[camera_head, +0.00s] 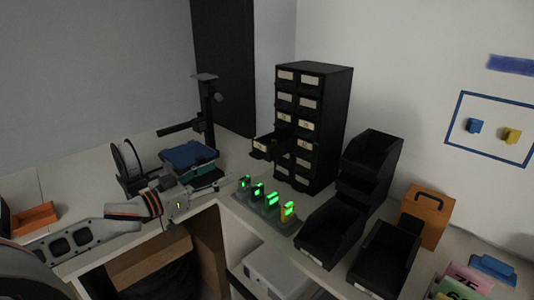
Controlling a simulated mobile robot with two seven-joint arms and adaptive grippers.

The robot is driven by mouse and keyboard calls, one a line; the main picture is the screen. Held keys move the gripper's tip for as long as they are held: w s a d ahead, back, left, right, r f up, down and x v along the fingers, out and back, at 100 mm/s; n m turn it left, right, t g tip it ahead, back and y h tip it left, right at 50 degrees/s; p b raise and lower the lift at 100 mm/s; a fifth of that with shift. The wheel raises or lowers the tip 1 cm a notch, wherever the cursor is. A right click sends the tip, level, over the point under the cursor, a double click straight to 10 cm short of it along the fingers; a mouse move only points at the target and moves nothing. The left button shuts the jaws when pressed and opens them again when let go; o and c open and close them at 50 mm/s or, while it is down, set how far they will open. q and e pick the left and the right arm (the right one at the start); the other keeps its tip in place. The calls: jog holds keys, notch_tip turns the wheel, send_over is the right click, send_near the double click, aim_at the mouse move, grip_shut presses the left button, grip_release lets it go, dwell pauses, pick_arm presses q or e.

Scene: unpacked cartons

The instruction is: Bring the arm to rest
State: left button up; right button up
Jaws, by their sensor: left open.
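My left arm (100,236) comes in low from the left, light grey with dark joints. My left gripper (222,184) is open at its end, above the bench's front edge. It is left of several small devices with green displays (271,199) and in front of a blue-topped machine (188,155). I see nothing between its fingers, though they are small and dim here. My right gripper is not in view.
A black drawer cabinet (317,77) stands in the corner with one drawer (266,148) pulled out. Black bins (330,234), an orange box (426,214) and coloured items are at the right. A spool (125,162) and an orange tray (36,219) are at the left.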

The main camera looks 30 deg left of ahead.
pick_arm(q)
jog(key=s+d+f+n+g+y, duration=0.1)
jog(key=s+f, duration=0.2)
jog(key=f, duration=0.5)
jog(key=s+d+f+y, duration=0.1)
jog(key=s+f, duration=0.1)
jog(key=f, duration=0.6)
jog(key=s+d+f+g, duration=0.2)
jog(key=s+d+f, duration=0.6)
jog(key=d+f, duration=0.2)
jog(key=s+d+f+m+g+y, duration=0.1)
jog(key=s+d+f+g, duration=0.2)
jog(key=s+d+f, duration=0.6)
notch_tip(320, 180, down, 3)
jog(key=shift+d+r+m, duration=0.15)
jog(key=shift+d+m, duration=0.15)
jog(key=shift+d, duration=0.45)
